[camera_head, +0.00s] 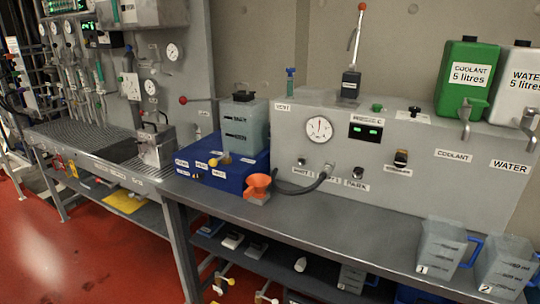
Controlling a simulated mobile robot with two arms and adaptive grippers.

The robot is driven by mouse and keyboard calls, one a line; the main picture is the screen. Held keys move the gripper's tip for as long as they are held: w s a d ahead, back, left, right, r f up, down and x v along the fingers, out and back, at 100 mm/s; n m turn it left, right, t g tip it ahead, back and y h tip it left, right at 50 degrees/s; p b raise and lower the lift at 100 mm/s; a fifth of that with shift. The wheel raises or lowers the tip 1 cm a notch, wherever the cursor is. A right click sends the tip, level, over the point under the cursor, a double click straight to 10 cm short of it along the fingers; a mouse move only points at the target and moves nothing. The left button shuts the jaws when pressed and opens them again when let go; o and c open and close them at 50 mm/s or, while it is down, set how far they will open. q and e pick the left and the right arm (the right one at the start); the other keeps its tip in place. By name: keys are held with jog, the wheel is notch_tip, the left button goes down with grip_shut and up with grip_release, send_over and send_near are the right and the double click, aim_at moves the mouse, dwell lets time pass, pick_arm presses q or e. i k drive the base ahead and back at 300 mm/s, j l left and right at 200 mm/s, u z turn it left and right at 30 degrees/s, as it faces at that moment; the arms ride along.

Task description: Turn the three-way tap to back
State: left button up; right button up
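Neither my left nor my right gripper is in view.
A grey panel (440,180) carries a gauge and green display. Green (468,72) and white (517,85) tanks stand on it. Two jugs (441,246) sit front right. The middle bench is clear.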

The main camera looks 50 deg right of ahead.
aim_at(214, 162)
jog(key=z, duration=1.1)
